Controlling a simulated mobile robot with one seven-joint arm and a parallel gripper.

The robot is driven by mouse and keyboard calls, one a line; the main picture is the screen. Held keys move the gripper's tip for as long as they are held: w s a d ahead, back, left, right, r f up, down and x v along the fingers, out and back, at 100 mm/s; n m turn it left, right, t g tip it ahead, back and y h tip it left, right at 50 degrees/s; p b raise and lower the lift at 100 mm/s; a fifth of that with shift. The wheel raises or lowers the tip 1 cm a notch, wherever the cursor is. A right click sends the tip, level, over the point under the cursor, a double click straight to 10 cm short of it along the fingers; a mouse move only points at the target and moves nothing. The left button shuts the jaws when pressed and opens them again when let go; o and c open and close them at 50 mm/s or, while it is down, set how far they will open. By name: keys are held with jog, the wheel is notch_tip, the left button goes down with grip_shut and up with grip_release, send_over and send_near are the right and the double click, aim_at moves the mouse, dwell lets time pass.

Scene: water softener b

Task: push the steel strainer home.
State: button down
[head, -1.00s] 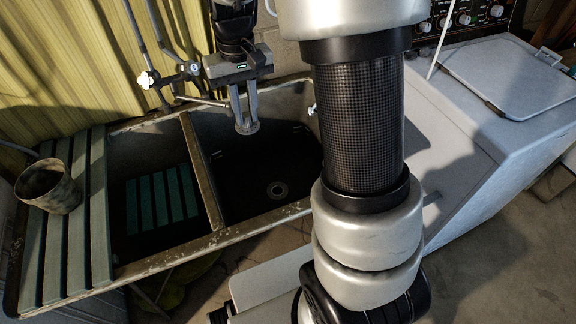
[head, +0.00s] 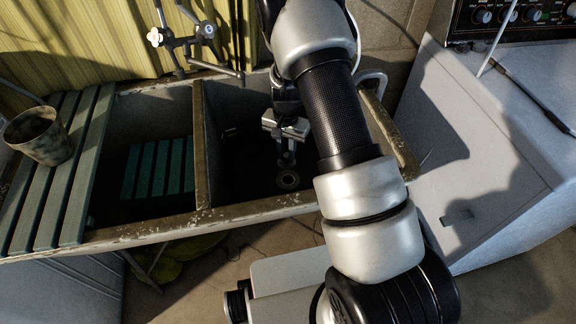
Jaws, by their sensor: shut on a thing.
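My gripper (head: 286,154) points down inside the right basin of the double sink. Its fingers are shut on the steel strainer (head: 286,164), a small pale disc at the fingertips that is partly hidden and hard to make out in the shadow. The round drain (head: 288,181) shows on the dark basin floor as a metal ring with a dark centre, just below the fingertips in the picture. The strainer looks close above the drain's far side; I cannot tell whether they touch.
A worn divider (head: 202,150) separates the basins. The left basin holds a green slatted rack (head: 158,170). A bucket-like pot (head: 38,136) stands on green slats at left. The tap (head: 195,38) is behind the sink. A white appliance (head: 480,150) stands at right.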

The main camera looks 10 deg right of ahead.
aim_at(288, 164)
jog(key=f, duration=0.3)
jog(key=shift+d+f+m, duration=0.15)
jog(key=shift+d+m, duration=0.05)
jog(key=shift+m, duration=0.2)
jog(key=shift+s, duration=0.1)
jog(key=shift+f+b, duration=0.15)
jog(key=shift+b, duration=0.2)
jog(key=shift+f+b, duration=1.55)
jog(key=shift+f, duration=0.5)
jog(key=shift+f, duration=0.2)
jog(key=shift+f+b, duration=0.9)
